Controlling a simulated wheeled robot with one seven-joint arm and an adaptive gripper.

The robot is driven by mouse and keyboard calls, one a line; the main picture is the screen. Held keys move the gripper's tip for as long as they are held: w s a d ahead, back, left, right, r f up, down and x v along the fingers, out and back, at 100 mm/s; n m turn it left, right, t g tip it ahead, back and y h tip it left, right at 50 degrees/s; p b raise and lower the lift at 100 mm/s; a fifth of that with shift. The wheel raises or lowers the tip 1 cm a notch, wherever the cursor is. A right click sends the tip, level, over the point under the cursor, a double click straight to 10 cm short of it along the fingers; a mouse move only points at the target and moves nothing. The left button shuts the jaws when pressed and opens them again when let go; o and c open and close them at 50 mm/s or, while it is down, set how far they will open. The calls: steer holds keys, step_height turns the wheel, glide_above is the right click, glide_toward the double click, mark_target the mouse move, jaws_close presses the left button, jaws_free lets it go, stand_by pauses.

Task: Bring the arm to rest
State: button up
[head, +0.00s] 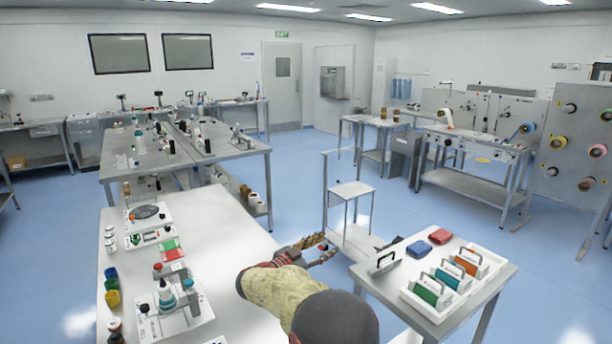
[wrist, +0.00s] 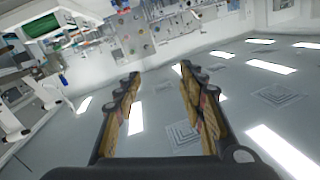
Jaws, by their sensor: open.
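My arm (head: 280,287) reaches forward between the long white table and the small side table in the head view. My gripper (head: 328,247) is at its end, above the floor gap between the two tables. In the wrist view my gripper (wrist: 160,85) is open, its two fingers well apart.
The side table (head: 446,325) holds a white tray (head: 412,292) with green, teal and orange items, plus blue (head: 419,250) and red (head: 440,236) pieces. A white stepped cart (head: 351,189) stands just beyond my gripper. The long table (head: 225,235) is at left. Open floor (head: 290,190) lies behind.

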step_height(320, 180, up, 15)
steer(key=n+t+y, duration=0.5)
steer(key=y, duration=0.3)
steer(key=s+r+n+g+y, duration=0.1)
steer(key=s+r+n+y, duration=0.15)
steer(key=s, duration=0.35)
steer(key=s+r+n+g+y, duration=0.1)
steer(key=s+r+n+y, duration=0.1)
steer(key=s+y, duration=0.25)
steer(key=s+d+f+n+g, duration=0.1)
steer(key=s+d+f+g, duration=0.2)
steer(key=s, duration=1.1)
steer(key=s+d+f+g+h, duration=0.1)
steer(key=s+d+f+g, duration=0.2)
steer(key=s, duration=1.1)
steer(key=s+d+f+n+g+h, duration=0.1)
steer(key=s+d+f+g, duration=0.2)
steer(key=s+d+f, duration=0.4)
steer(key=s+f, duration=0.4)
steer(key=s, duration=0.3)
steer(key=shift+d+f+n, duration=0.2)
steer(key=shift+f+n, duration=0.15)
steer(key=shift+f, duration=0.05)
